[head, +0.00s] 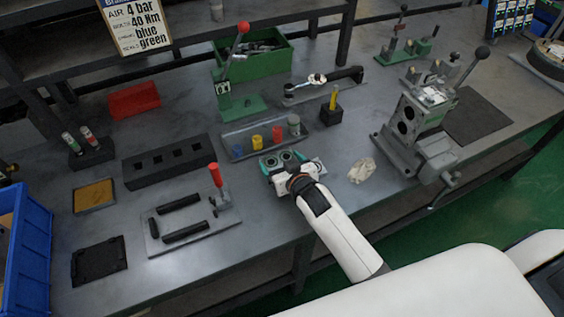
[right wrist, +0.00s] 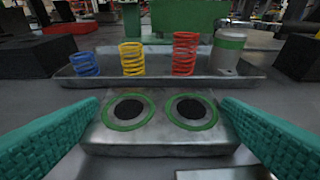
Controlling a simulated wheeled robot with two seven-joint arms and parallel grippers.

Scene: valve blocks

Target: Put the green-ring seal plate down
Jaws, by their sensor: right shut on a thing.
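The green-ring seal plate (right wrist: 160,136) is a grey metal block with two dark round holes, each ringed in green. It sits between the teal fingers of my right gripper (right wrist: 160,118), which is shut on it. In the head view the plate (head: 283,158) shows in the right gripper (head: 282,163), just in front of the grey spring tray. Its face with the rings shows upward. I cannot tell whether its underside touches the table. My left gripper is not in view.
The grey tray (head: 233,156) with blue, yellow and red springs lies just beyond. A toggle-clamp fixture (head: 188,243) stands left, a crumpled cloth (head: 362,170) right, and a valve block in a vise (head: 409,127) farther right. Bare table (head: 260,220) lies between the fixture and my right arm.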

